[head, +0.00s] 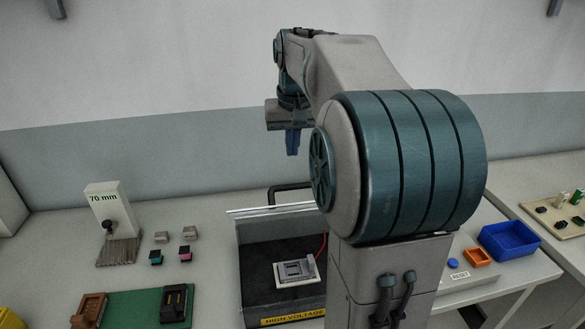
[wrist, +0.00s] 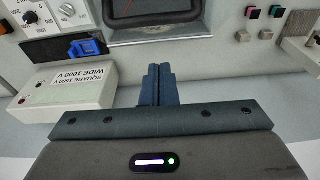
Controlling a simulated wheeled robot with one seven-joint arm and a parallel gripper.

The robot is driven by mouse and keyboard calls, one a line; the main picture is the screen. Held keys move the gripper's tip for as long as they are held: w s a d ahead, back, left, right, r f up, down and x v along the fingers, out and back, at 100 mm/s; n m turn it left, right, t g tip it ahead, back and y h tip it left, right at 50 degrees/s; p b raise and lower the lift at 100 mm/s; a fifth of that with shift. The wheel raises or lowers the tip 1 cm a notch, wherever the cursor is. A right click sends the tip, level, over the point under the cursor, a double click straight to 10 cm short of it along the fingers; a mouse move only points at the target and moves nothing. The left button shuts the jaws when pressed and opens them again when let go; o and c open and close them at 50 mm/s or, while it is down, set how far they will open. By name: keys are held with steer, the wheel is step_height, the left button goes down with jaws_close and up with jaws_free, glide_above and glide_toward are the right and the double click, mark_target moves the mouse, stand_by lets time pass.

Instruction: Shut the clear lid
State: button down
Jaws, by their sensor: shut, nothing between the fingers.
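The dark grey test box (head: 284,316), labelled HIGH VOLTAGE, stands left of my arm in the head view. Its clear lid (head: 270,208) shows only as a thin pale edge along the box's back; it looks raised, but its angle is hard to tell. A black loop handle (head: 290,187) sticks up behind that edge; the dark rounded bar at the top of the wrist view (wrist: 155,41) seems to be it. My gripper (head: 292,143) is shut and empty, pointing down above and behind the box. In the wrist view its fingers (wrist: 157,78) are together, apart from the bar.
A grey socket (head: 297,271) and red wire lie inside the box. At left stand a 70 mm block (head: 112,209), small connectors and a green board (head: 135,307). A white labelled box (wrist: 70,92) is near the fingers.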

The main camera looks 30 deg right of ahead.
steer(key=f, duration=0.2)
steer(key=s+f, duration=0.1)
steer(key=f, duration=0.2)
steer(key=shift+s+a+f+p, duration=0.3)
steer(key=shift+s+a+p, duration=0.05)
steer(key=shift+s+f, duration=0.1)
steer(key=shift+f, duration=0.05)
